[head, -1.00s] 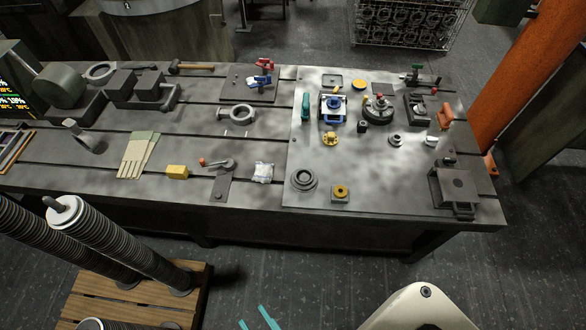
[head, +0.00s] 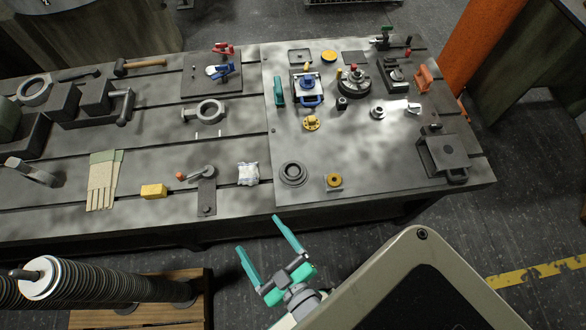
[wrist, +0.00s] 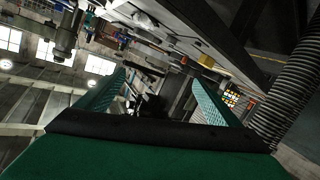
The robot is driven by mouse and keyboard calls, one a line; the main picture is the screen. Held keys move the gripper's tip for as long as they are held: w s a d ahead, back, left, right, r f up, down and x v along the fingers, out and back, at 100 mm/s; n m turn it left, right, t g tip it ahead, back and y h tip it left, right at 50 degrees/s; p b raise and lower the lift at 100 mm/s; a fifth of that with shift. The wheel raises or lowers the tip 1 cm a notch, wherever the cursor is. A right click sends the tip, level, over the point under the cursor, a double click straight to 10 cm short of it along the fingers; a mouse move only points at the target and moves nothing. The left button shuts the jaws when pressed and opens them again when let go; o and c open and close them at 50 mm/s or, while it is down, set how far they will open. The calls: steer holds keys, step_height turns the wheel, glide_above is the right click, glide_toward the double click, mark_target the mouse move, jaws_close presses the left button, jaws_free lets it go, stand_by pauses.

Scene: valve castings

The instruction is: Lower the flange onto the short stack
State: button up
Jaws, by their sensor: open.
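A yellow flanged piece (head: 311,123) with a raised hub lies on the light plate at the right of the bench. Nearer the front edge, a grey stepped round piece (head: 293,174) looks like low stacked rings. Beside it, a yellow ring (head: 334,180) sits on a small grey block. I cannot tell for sure which of these is the flange and which the short stack. My gripper (head: 258,234) is open and empty, in front of the bench's near edge, apart from all these pieces. In the wrist view its teal fingers (wrist: 160,88) stand wide apart with nothing between them.
A blue-handled fixture (head: 308,88), a dark round fixture (head: 353,82) and a grey box-like block (head: 443,155) stand on the plate. A white packet (head: 248,174) and a yellow block (head: 153,191) lie left of it.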

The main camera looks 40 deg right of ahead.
steer(key=w+d+r+m+g+h, duration=0.1)
steer(key=w+d+r+h, duration=0.4)
steer(key=w+d, duration=0.5)
steer(key=w+d+r+m+h, duration=0.1)
steer(key=w+d+r+h, duration=0.45)
steer(key=d, duration=0.85)
steer(key=s+d+r+m+g+h, duration=0.25)
steer(key=d+m+g, duration=0.35)
steer(key=d, duration=0.3)
steer(key=s+d+r+m+g+h, duration=0.2)
steer(key=d+r+m+g, duration=0.3)
steer(key=d, duration=0.4)
steer(key=m+g+y, duration=0.4)
steer(key=m+y, duration=0.3)
steer(key=y, duration=0.9)
glide_above(292, 170)
step_height(292, 170, down, 15)
steer(key=f, duration=0.3)
steer(key=s+f, duration=0.1)
steer(key=f, duration=0.1)
steer(key=shift+d+f, duration=0.1)
steer(key=shift+d, duration=0.05)
steer(key=shift+w+a+f, duration=0.1)
steer(key=shift+w+f, duration=0.1)
steer(key=shift+f, duration=1.2)
steer(key=shift+w+a+f, duration=0.1)
steer(key=shift+w+f, duration=0.1)
steer(key=shift+f, duration=1.2)
